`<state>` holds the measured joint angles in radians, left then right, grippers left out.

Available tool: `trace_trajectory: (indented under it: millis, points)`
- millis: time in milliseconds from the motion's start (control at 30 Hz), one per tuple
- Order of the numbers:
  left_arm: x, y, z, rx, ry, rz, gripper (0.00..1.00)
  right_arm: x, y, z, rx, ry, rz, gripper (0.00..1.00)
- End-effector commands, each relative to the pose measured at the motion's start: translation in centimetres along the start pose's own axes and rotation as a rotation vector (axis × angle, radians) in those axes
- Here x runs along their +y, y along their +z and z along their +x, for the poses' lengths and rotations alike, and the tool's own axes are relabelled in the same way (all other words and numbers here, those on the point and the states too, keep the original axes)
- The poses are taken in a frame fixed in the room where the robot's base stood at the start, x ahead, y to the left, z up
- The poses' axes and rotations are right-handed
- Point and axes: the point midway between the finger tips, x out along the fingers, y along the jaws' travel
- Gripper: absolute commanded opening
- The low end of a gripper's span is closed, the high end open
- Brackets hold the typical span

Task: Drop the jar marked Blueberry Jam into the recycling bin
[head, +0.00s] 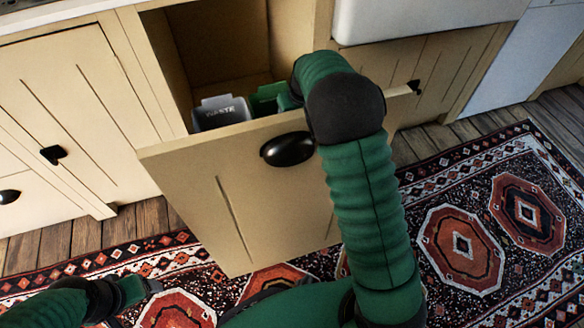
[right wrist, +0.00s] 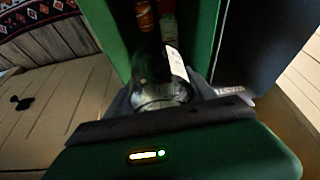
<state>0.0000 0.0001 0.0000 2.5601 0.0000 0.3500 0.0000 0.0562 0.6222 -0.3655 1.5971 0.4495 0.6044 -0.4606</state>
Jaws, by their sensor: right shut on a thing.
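My right gripper (right wrist: 163,100) is shut on a clear glass jar (right wrist: 160,78) with a white label patch; I cannot read its name. The jar is over or inside the mouth of a green bin (right wrist: 204,35), whose walls stand on both sides. In the head view the green bin (head: 267,95) sits in the pulled-out drawer, and my right wrist hides the jar and jaws. My left gripper (head: 152,287) is low at the left, above the rug, away from the bins; its jaws are too small to judge.
A grey bin (head: 222,112) marked WASTE stands beside the green bin. The drawer front (head: 235,190) with its black handle (head: 287,149) sticks out below my right arm. Bottles with orange and red labels (right wrist: 146,18) show within the green bin. A patterned rug (head: 480,235) covers the floor.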

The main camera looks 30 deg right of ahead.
Motion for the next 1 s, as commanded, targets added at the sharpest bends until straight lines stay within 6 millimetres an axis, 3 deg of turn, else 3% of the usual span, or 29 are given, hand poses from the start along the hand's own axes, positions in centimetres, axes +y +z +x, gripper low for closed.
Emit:
trace_trajectory:
  millis: [33,67,233,533,633,767,1000]
  points:
    - [0.0,0.0,-0.1,0.0,0.0,0.0,0.76,0.0,-0.1,-0.1,0.001,0.0,0.0,0.14]
    - [0.0,0.0,-0.1,0.0,0.0,0.0,0.76,0.0,-0.1,-0.1,0.001,0.0,0.0,0.65]
    - [0.0,0.0,-0.1,0.0,0.0,0.0,0.76,0.0,-0.1,-0.1,0.001,0.0,0.0,0.88]
    - [0.0,0.0,-0.1,0.0,0.0,0.0,0.76,0.0,0.0,-0.1,-0.001,0.0,0.0,0.88]
    - [0.0,-0.2,-0.7,0.0,0.0,0.0,0.76,0.0,-0.2,-1.2,0.001,0.0,-0.001,0.88]
    - [0.0,-0.6,-2.4,0.0,0.0,0.0,0.76,-0.1,-0.4,-4.3,0.003,-0.001,-0.001,0.88]
    - [0.0,-1.4,-5.7,0.0,0.0,0.0,0.76,-0.1,-0.4,-11.5,0.002,-0.001,0.0,0.88]
